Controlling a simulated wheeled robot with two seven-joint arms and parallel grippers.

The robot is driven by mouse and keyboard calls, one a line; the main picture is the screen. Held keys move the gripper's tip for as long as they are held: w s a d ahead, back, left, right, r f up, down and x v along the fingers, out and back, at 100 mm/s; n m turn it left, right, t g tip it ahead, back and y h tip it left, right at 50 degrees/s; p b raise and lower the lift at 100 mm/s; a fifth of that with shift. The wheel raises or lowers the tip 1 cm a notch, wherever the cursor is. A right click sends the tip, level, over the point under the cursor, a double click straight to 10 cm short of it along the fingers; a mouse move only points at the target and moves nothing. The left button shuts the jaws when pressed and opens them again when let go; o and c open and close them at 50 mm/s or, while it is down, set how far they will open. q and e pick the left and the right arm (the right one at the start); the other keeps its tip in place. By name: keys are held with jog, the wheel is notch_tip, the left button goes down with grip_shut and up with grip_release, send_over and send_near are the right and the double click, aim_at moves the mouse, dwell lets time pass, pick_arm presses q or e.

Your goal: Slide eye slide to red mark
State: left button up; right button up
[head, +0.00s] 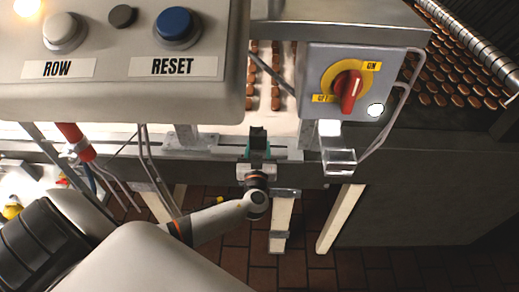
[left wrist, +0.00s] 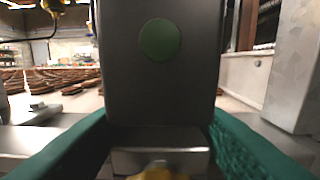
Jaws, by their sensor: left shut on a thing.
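My left gripper (head: 257,157) is at the metal rail (head: 205,147) on the front edge of the machine, below the gap between the two control boxes. Its teal fingers are shut around a dark upright block, the eye slide (head: 258,137). In the left wrist view the eye slide (left wrist: 130,90) is a grey block with a round green dot on its face. It stands between the two teal fingers (left wrist: 160,150) and hides much of what lies behind. I cannot pick out a red mark in either view. My right gripper is not in view.
A box with ROW and RESET buttons (head: 120,45) overhangs the upper left. A switch box with a red knob (head: 348,88) stands at the right, with a clear block (head: 340,162) below it. Rows of brown biscuits (head: 276,90) lie behind. A red tube (head: 76,140) rises left.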

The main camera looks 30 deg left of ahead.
aim_at(242, 152)
pick_arm(q)
jog(key=a+b, duration=0.1)
jog(key=s+a+b, duration=0.2)
jog(key=shift+a+f, duration=0.15)
jog(key=shift+f, duration=0.15)
jog(key=shift+s+a+r, duration=0.2)
jog(key=shift+s+a, duration=0.1)
jog(key=shift+a, duration=0.1)
jog(key=shift+r, duration=0.1)
jog(key=o, duration=1.2)
